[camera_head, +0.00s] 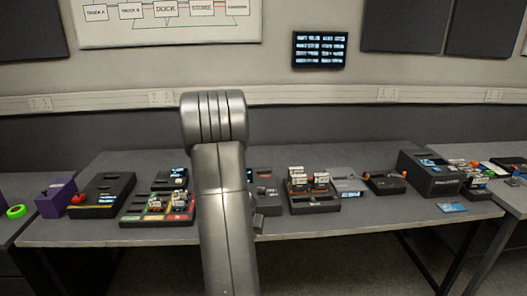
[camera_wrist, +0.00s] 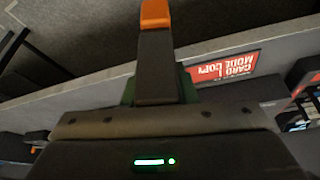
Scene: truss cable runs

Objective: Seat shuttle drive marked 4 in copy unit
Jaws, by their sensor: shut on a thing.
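My gripper (camera_wrist: 155,18) shows in the wrist view as a black finger with an orange tip. It is shut on a dark green thing (camera_wrist: 188,88), whose edges show on both sides of the finger. The rest of that thing is hidden, and no mark 4 is readable. A red screen reading "CARD MODE COPY" (camera_wrist: 226,68) lies beside the finger, upside down in this view. In the head view my arm hides the gripper and its load. A dark unit (camera_head: 264,181) stands just right of my arm; I cannot tell whether it is the copy unit.
Left of my arm are a tray with coloured lanes (camera_head: 133,217), a black unit (camera_head: 98,198) and a purple block (camera_head: 54,202). To the right are a rack with several small modules (camera_head: 315,207), a large dark box (camera_head: 433,183) and a blue card (camera_head: 452,207). The table's front strip (camera_head: 380,219) is mostly clear.

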